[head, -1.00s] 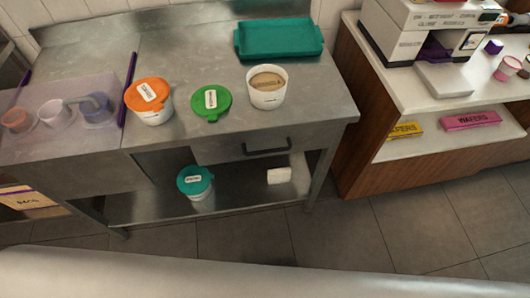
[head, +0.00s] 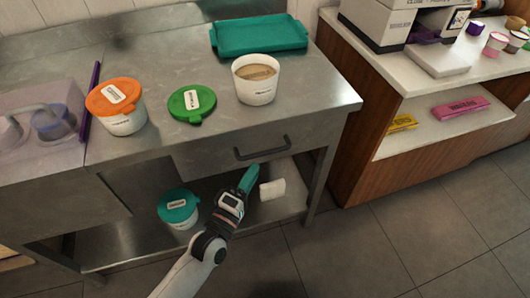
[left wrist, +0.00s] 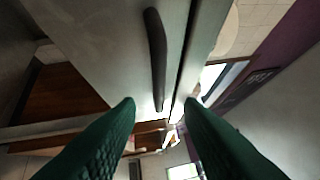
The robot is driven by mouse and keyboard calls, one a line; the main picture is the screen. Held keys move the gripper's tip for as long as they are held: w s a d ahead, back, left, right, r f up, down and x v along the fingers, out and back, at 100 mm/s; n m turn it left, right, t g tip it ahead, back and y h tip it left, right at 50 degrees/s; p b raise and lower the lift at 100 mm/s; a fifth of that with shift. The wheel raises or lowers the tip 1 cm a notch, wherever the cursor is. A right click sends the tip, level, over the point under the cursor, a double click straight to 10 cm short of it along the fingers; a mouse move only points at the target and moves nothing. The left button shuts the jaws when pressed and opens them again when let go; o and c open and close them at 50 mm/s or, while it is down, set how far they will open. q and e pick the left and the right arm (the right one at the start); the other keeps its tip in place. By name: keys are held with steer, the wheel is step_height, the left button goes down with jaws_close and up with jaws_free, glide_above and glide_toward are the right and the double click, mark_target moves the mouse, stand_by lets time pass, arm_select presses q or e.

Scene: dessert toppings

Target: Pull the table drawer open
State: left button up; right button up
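The table drawer (head: 222,159) is a grey metal front under the tabletop, and it looks closed. Its dark bar handle (head: 262,149) runs across the front; in the left wrist view the handle (left wrist: 157,58) stands upright ahead of the fingers. My left gripper (head: 248,180), with green fingers, is just below the handle in the head view and apart from it. In the left wrist view its two fingers (left wrist: 158,112) are spread with nothing between the tips. My right gripper is not in view.
On the steel table (head: 150,62) stand an orange-lidded tub (head: 122,120), a green lid (head: 190,103), an open tub (head: 256,88) and a teal tray (head: 258,36). The lower shelf holds a teal-lidded tub (head: 178,208) and a white block (head: 272,189). A wooden counter (head: 350,110) stands right.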

mark_target(265, 151)
arm_select(q)
steer(key=x, duration=0.8)
steer(key=shift+w+f, duration=0.1)
steer(key=shift+f, duration=0.05)
jaws_close()
